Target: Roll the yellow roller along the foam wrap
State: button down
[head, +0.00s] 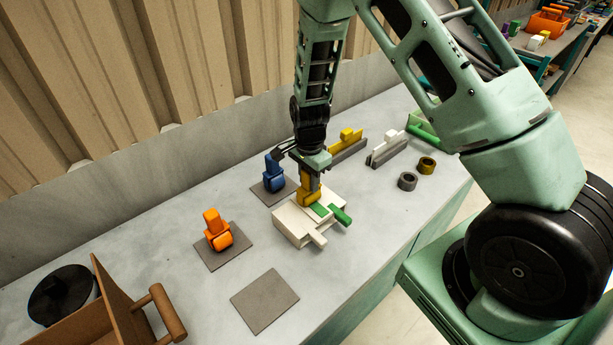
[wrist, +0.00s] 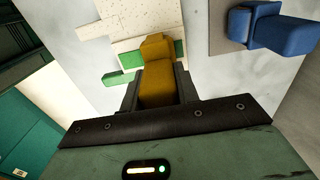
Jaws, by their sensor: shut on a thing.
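My gripper (head: 311,180) is shut on the yellow roller (head: 306,198). In the wrist view the yellow roller (wrist: 158,70) sits between the two fingers of my gripper (wrist: 157,92). The roller is over a cream block (head: 291,230), at its upper side; its lower end looks close to or on the top, but I cannot tell if it touches. The cream block (wrist: 112,14) and green strip (wrist: 133,60) also show in the wrist view. I cannot tell which part is the foam wrap.
A blue roller-like tool (head: 273,172) and an orange one (head: 217,229) stand on grey pads. An empty grey pad (head: 264,301) lies in front. Grey and olive rings (head: 407,181) lie at right. A brown wooden carrier (head: 100,310) and black disc (head: 62,294) are at left.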

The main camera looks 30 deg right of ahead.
jog(key=shift+s, duration=0.1)
jog(key=shift+s+d+f, duration=0.1)
jog(key=shift+s+d, duration=0.05)
jog(key=shift+s, duration=0.65)
jog(key=shift+s+d+f, duration=0.1)
jog(key=shift+s+d, duration=0.05)
jog(key=shift+s, duration=0.65)
jog(key=shift+s+d+r, duration=0.1)
jog(key=shift+s+d, duration=0.05)
jog(key=shift+s, duration=0.7)
jog(key=shift+s+d+r, duration=0.1)
jog(key=shift+s+d, duration=0.05)
jog(key=shift+s, duration=0.65)
notch_tip(320, 180, up, 6)
jog(key=p, duration=0.5)
jog(key=shift+w, duration=0.15)
